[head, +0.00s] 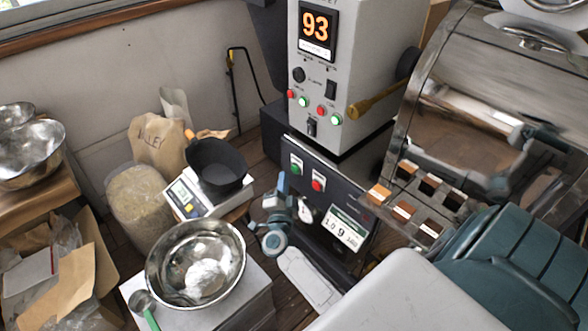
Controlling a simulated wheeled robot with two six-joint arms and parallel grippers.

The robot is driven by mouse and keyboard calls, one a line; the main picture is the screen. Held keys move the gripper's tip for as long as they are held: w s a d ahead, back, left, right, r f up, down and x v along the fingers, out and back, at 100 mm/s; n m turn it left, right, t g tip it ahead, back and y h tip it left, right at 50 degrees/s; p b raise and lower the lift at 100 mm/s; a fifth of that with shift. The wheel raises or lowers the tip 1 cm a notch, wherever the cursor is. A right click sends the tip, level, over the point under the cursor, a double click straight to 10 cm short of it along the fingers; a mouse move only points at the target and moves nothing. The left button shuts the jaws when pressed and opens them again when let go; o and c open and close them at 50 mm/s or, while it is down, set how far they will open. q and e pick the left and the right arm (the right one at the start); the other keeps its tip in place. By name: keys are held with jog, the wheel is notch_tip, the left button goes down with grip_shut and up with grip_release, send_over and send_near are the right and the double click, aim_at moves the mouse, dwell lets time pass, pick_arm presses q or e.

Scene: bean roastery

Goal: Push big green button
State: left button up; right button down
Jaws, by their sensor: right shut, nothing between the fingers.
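The big green button (296,163) is on the upper left of a dark control panel (335,197) on the roaster's lower front. A red button (318,184) sits to its lower right on the same panel. My right gripper (282,183) is in front of the panel's left side, fingers shut and pointing up, empty. Its tips show just below and left of the green button. They look apart from it, but the depth gap is hard to judge. My left gripper is not in view.
A grey upper cabinet (345,75) has smaller red and green buttons and a display reading 93. A steel bowl (195,262), a scale (185,194) with a black pan (216,165) and sacks stand left of my gripper. A sample tray (418,205) is at right.

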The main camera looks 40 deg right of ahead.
jog(key=shift+d, duration=0.5)
jog(key=shift+d, duration=0.1)
dwell(1.6)
jog(key=shift+d+p, duration=0.3)
jog(key=shift+d, duration=0.05)
jog(key=shift+w+d, duration=0.1)
jog(key=shift+d, duration=0.3)
dwell(0.6)
jog(key=shift+a, duration=0.1)
jog(key=shift+a+p, duration=0.3)
jog(key=shift+a, duration=0.45)
jog(key=shift+a, duration=0.1)
jog(key=shift+s+a, duration=0.15)
jog(key=shift+a, duration=1.05)
jog(key=shift+s+a, duration=0.15)
jog(key=shift+a, duration=1.05)
